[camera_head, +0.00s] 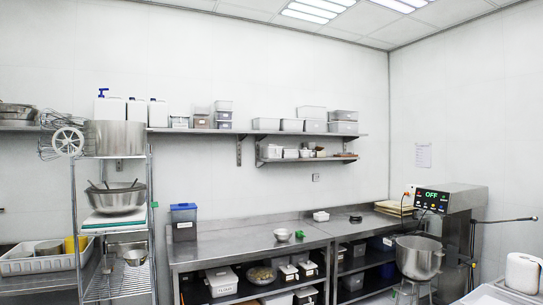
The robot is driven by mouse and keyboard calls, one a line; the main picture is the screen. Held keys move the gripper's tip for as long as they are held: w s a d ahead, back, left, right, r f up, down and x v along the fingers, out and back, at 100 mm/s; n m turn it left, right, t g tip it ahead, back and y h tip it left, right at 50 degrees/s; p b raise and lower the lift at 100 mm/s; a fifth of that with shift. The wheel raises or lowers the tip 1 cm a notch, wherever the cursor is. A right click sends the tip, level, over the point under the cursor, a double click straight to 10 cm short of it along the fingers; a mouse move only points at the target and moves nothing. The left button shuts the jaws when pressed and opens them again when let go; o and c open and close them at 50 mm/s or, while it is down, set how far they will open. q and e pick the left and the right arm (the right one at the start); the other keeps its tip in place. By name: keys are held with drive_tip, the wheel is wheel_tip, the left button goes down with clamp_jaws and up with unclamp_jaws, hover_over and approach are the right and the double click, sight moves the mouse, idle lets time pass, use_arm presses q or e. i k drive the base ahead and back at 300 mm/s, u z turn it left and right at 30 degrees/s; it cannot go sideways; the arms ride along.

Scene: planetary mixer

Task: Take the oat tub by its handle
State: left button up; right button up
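No tub can be identified for certain as the oat tub, because the labels are too small to read. A tall clear tub with a blue lid (183,222) stands upright at the left end of the steel counter, with a small white label on its front. A white lidded tub (222,281) with dark lettering sits on the dark shelf under the counter. I cannot make out a handle on either one. Neither of my grippers shows in the head view.
The steel counter (235,241) is mostly clear, with a small metal bowl (283,235) on it. A wire rack (112,262) stands left of it. The planetary mixer (443,215) and its steel bowl (418,257) stand at the right. A wall shelf (245,132) holds several containers.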

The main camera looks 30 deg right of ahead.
sight(268, 154)
drive_tip(key=i, duration=3.25)
drive_tip(key=z, duration=1.55)
drive_tip(key=i, duration=1.65)
drive_tip(key=z, duration=0.85)
drive_tip(key=i, duration=3.85)
